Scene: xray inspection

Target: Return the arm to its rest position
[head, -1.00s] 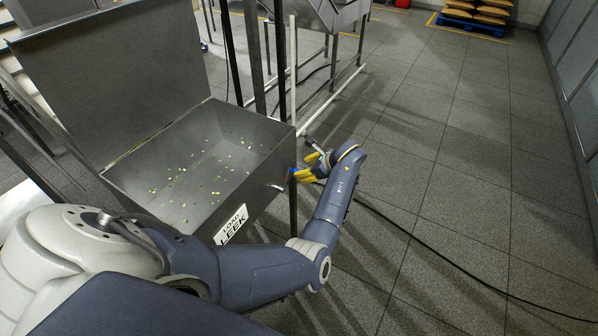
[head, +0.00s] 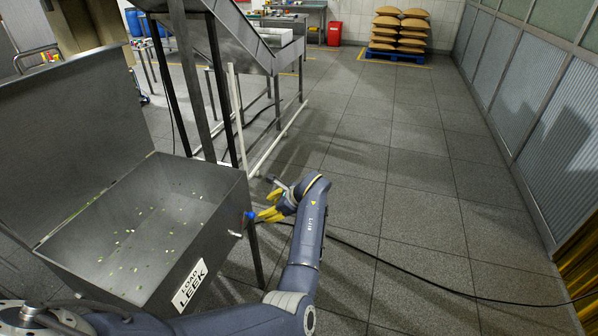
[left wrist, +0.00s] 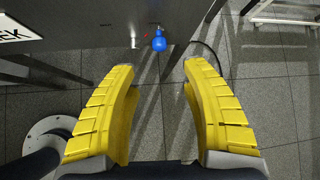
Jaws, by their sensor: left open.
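My left gripper (head: 268,214) has yellow fingers and is beside the right side of a metal bin in the head view. In the left wrist view the left gripper (left wrist: 157,95) is open, with nothing between its fingers. A blue knob (left wrist: 159,42) on the bin's side shows ahead of the fingertips; it also shows in the head view (head: 250,214). The open bin (head: 222,215) has its lid up, bears a "LOAD LEEK" label (head: 189,286) and has small green and pale bits on its floor. My right gripper is not in view.
A metal machine frame (head: 222,95) stands behind the bin. A black cable (head: 400,272) crosses the floor on the right. Stacked sacks on a blue pallet (head: 393,56) and a red bin (head: 334,34) are far back.

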